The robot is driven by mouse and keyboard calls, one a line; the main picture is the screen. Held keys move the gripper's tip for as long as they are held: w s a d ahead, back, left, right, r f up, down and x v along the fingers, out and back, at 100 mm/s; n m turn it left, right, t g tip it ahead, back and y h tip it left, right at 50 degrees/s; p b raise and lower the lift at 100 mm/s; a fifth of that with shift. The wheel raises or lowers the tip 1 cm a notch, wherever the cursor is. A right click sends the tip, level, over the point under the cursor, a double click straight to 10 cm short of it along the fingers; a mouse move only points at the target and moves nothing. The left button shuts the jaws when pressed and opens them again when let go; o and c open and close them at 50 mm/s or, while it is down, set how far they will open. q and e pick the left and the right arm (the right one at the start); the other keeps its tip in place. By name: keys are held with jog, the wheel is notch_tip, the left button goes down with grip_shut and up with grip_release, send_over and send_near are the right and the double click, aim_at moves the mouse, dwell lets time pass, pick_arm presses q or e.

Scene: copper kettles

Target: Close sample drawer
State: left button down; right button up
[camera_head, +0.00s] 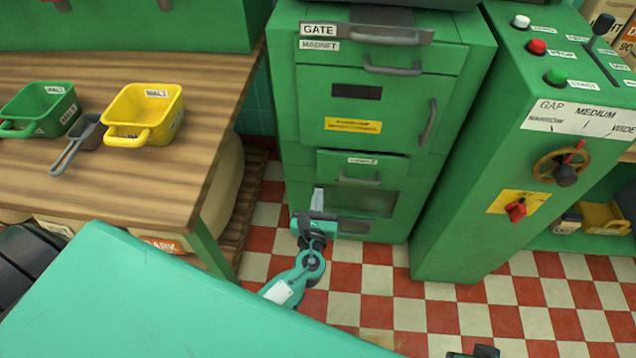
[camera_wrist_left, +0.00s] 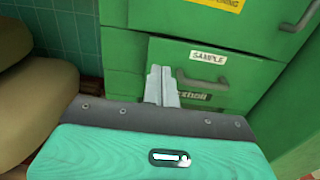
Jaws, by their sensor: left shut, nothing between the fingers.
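The sample drawer (camera_head: 338,166) is in the lower part of the green cabinet, with a white label and a grey bar handle (camera_head: 361,179). Its front seems to stand out a little from the cabinet; how far is hard to tell. In the left wrist view the drawer front (camera_wrist_left: 222,70) fills the middle, labelled SAMPLE. My left gripper (camera_head: 318,197) is shut and empty, its fingers pointing at the drawer's left part, left of the handle. In the wrist view the fingertips (camera_wrist_left: 160,72) overlap the drawer's left edge; contact cannot be told. Only a dark part, probably my right gripper (camera_head: 474,353), shows at the bottom edge.
A wooden table (camera_head: 120,195) with a green scoop (camera_head: 45,107) and a yellow scoop (camera_head: 145,112) stands at the left. A green control console (camera_head: 465,190) with buttons and a wheel stands right of the cabinet. The checkered floor (camera_head: 400,300) in front is clear.

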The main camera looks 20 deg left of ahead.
aim_at(323, 154)
pick_arm(q)
jog(key=x, duration=1.1)
jog(key=shift+f, duration=0.1)
jog(key=shift+w+a+b, duration=0.15)
jog(key=shift+w+b, duration=0.15)
jog(key=shift+w, duration=0.35)
pick_arm(e)
jog(key=shift+w+a+t, duration=0.3)
jog(key=shift+a, duration=0.05)
jog(key=shift+f, duration=0.1)
pick_arm(q)
jog(key=shift+w+a, duration=0.1)
jog(key=shift+w, duration=0.25)
jog(key=shift+x, duration=0.9)
jog(key=shift+r, duration=0.3)
jog(key=shift+a, duration=0.1)
pick_arm(e)
jog(key=shift+w+a+t+y, duration=0.25)
jog(key=shift+a+t+y, duration=0.15)
jog(key=shift+a, duration=0.15)
